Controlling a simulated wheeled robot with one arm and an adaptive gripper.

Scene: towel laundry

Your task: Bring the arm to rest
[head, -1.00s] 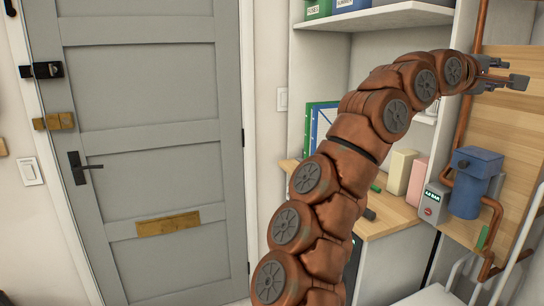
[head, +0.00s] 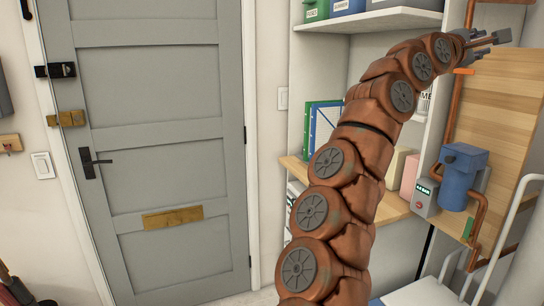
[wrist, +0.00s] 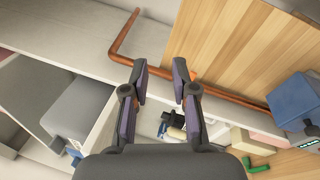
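My gripper (head: 490,40) is at the upper right in the head view, at the end of my raised copper-coloured arm. It points to the right, in front of the wooden panel and copper pipe. In the wrist view my gripper (wrist: 160,75) has its two dark fingers apart, with nothing between them. A copper pipe and a light shelf edge show beyond the fingers, and I cannot tell the distance to them.
A grey door (head: 150,140) stands at the left. Shelves with binders (head: 322,130) are behind my arm. A blue pump-like unit (head: 462,178) and copper pipes (head: 452,100) are at the right, by a wooden panel (head: 500,110). White rails (head: 500,240) stand at lower right.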

